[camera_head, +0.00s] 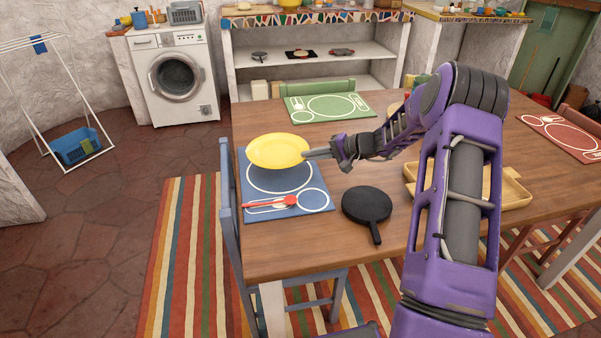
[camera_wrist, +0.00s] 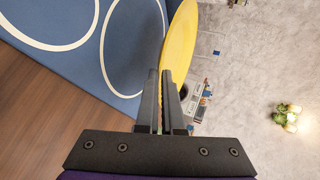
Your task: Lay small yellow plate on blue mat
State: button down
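The yellow plate (camera_head: 278,151) is held by its right rim above the far part of the blue mat (camera_head: 285,181). It appears raised off the mat and roughly level. My gripper (camera_head: 309,154) is shut on that rim, coming in from the right. In the wrist view, the plate (camera_wrist: 179,45) shows nearly edge-on, running down between the fingers (camera_wrist: 167,95). The blue mat (camera_wrist: 125,65) lies beside it with its white circle outlines. The plate hides part of the mat's large circle in the head view.
Red cutlery (camera_head: 272,203) lies on the mat's near part. A black pan (camera_head: 367,206) stands just right of the mat. A wooden tray (camera_head: 514,190) is partly behind my arm. A green mat (camera_head: 328,107) and a red mat (camera_head: 566,135) lie farther off.

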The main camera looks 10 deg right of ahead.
aim_at(310, 180)
notch_tip(310, 180, down, 6)
jog(key=shift+b, duration=0.3)
jog(key=c, duration=1.3)
grip_release()
jog(key=p+v, duration=0.1)
jog(key=v, duration=1.1)
jog(key=shift+r, duration=0.1)
